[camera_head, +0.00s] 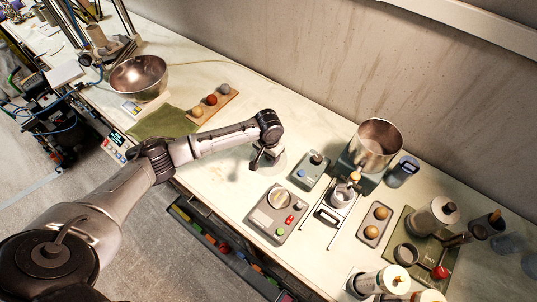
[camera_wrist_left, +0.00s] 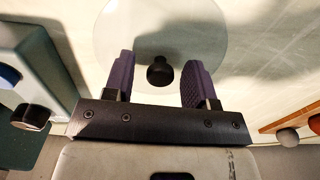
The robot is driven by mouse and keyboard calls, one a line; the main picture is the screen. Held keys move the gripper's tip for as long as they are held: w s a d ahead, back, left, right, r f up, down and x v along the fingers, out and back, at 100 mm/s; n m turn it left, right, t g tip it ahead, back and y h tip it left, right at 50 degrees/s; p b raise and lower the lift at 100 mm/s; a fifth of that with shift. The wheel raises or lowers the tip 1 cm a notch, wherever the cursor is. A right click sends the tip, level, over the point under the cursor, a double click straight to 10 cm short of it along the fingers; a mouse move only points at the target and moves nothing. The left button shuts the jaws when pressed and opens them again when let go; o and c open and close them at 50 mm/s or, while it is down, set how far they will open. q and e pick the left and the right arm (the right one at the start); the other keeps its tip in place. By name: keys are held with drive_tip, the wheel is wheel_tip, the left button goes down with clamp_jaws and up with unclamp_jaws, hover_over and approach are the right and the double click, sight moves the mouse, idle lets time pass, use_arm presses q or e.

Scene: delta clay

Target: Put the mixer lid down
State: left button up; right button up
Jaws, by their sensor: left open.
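The mixer lid is a clear round disc with a black knob. It lies on the pale table in the head view (camera_head: 279,163) and fills the upper middle of the left wrist view (camera_wrist_left: 150,25). My left gripper (camera_head: 260,163) is over the lid, between the control boxes and the ball board. Its purple fingers (camera_wrist_left: 159,75) stand open in the left wrist view, with the black knob (camera_wrist_left: 160,72) between them and a gap on both sides. The gripper partly hides the lid in the head view. The open metal mixer bowl (camera_head: 376,146) stands to the right.
A small teal control box (camera_head: 311,170) and a grey one with a dial (camera_head: 279,214) stand right of the lid. A wooden board (camera_head: 213,106) with several balls, a green cloth (camera_head: 160,123) and a steel bowl (camera_head: 139,77) lie left. Jars crowd the right end.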

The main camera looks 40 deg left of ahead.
use_arm(q)
wheel_tip(320, 180, up, 12)
drive_tip(key=p, duration=0.1)
idle(0.5)
drive_tip(key=shift+r, duration=0.1)
idle(0.4)
